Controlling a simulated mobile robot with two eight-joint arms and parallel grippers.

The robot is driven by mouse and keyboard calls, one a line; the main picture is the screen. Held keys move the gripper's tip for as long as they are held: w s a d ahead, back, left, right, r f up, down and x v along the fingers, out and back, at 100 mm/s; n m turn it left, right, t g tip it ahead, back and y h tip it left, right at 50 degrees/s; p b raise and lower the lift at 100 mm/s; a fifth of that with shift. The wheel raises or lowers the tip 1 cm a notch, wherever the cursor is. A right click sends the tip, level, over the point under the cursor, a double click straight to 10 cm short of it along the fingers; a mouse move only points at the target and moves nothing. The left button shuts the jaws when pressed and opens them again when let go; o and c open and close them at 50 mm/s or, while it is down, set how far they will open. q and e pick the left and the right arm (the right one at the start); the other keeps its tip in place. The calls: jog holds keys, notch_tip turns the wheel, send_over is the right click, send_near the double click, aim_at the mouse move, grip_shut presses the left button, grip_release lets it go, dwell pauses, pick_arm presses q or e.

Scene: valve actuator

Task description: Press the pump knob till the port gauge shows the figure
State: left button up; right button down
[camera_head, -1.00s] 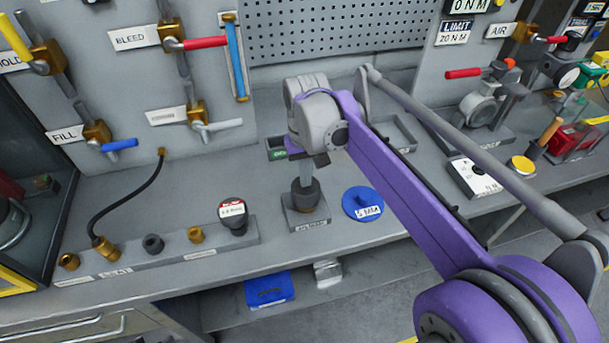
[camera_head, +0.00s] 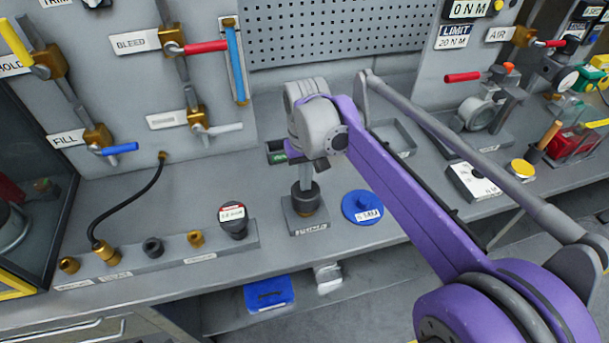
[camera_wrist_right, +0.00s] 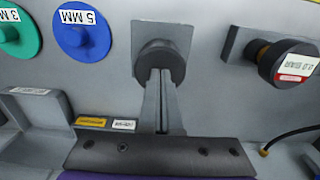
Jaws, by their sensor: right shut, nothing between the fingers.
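The pump knob (camera_head: 306,197) is a black round cap on a square grey base on the bench; it also shows in the right wrist view (camera_wrist_right: 160,68). My right gripper (camera_head: 305,183) points down over it, shut and empty, with its fingertips at the knob's top. In the right wrist view the closed fingers (camera_wrist_right: 161,80) overlap the knob, seemingly touching it. The port gauge (camera_head: 233,222) is a black round body with a red and white face on the grey port strip; it also shows in the right wrist view (camera_wrist_right: 290,63). Its figure is too small to read surely. My left gripper is not in view.
A blue 5 MM disc (camera_head: 362,206) lies right of the knob. The port strip (camera_head: 180,256) carries brass and black fittings and a black hose (camera_head: 135,205). Valve handles stand on the back panel (camera_head: 215,90). An open grey tray (camera_head: 398,138) sits behind my arm.

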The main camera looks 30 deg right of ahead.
jog(key=shift+r+p, duration=1.35)
jog(key=shift+r, duration=1.1)
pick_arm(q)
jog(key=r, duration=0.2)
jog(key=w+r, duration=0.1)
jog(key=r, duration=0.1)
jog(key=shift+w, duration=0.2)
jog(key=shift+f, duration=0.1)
pick_arm(e)
jog(key=shift+f, duration=0.1)
